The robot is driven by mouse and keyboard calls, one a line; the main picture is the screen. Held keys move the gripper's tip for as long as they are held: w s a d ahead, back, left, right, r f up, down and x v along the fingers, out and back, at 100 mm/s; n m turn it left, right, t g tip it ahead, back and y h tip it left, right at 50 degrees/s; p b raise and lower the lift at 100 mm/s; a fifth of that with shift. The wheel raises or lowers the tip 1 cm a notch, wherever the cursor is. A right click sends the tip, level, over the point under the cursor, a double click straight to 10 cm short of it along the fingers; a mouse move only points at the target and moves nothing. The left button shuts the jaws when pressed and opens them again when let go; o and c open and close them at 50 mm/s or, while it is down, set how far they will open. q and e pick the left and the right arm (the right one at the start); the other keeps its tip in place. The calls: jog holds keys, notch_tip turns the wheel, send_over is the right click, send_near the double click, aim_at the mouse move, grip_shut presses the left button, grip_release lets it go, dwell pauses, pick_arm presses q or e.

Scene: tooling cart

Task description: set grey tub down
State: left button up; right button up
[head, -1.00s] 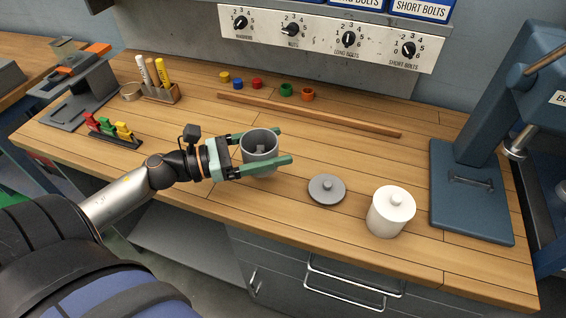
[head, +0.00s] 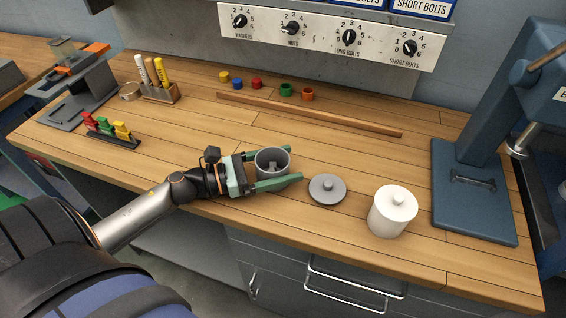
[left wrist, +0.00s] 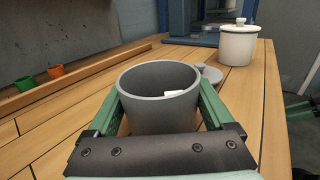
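The grey tub (head: 272,165) is upright between the two green fingers of my left gripper (head: 277,170), near the front of the wooden bench. It fills the middle of the left wrist view (left wrist: 160,110), a finger against each side. A small light piece shows inside it. The tub's base is hidden, so I cannot tell whether it touches the bench. A grey lid (head: 327,189) with a knob lies just right of the gripper. My right gripper is not in the head view; a dark and green shape at the right edge of the left wrist view may be part of it.
A white lidded pot (head: 392,212) stands right of the grey lid. A blue machine base (head: 473,205) is farther right. A wooden strip (head: 310,115) and several small coloured cups lie behind. A rack of coloured pieces (head: 110,132) is at left. The middle of the bench (head: 210,135) is clear.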

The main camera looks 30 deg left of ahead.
pick_arm(q)
jog(key=shift+o, duration=0.9)
jog(key=shift+r, duration=0.2)
jog(key=b+v, duration=0.1)
jog(key=v, duration=1)
jog(key=shift+a+f+b, duration=0.1)
jog(key=shift+b, duration=0.25)
jog(key=shift+s+a, duration=0.3)
jog(key=shift+s, duration=0.1)
